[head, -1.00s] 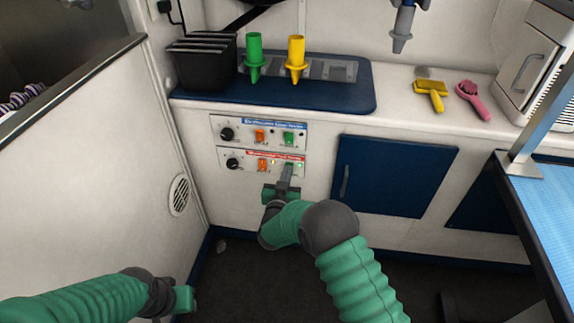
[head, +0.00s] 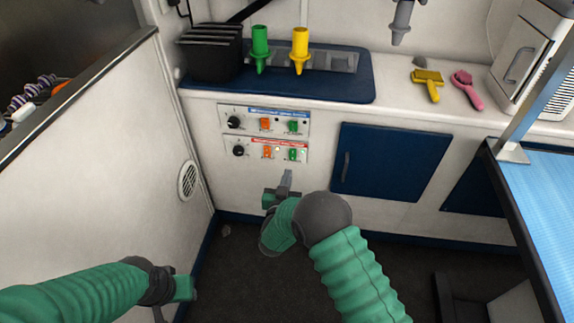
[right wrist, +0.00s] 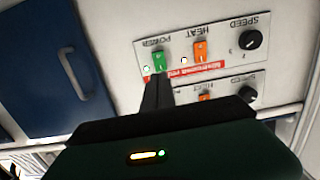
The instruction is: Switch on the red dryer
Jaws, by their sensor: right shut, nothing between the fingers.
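The red-labelled dryer panel (head: 252,158) is the lower of two on the white cabinet front. It has a black knob (head: 238,151), an orange heat switch (head: 267,152) and a green power switch (head: 293,154). The upside-down right wrist view shows the green switch (right wrist: 159,60) with a bright, green-rimmed light beside it, and a bright light by the orange heat switch (right wrist: 200,52). My right gripper (head: 287,177) is shut and empty, just below the panel in the head view. My left gripper (head: 185,288) is low at left; its jaws are unclear.
A blue-labelled panel (head: 280,112) sits directly above. The counter holds a black bin (head: 210,55), green (head: 260,45) and yellow (head: 299,45) nozzles and brushes. A blue cabinet door (head: 385,165) is to the right, and a blue-topped table (head: 550,190) stands at far right.

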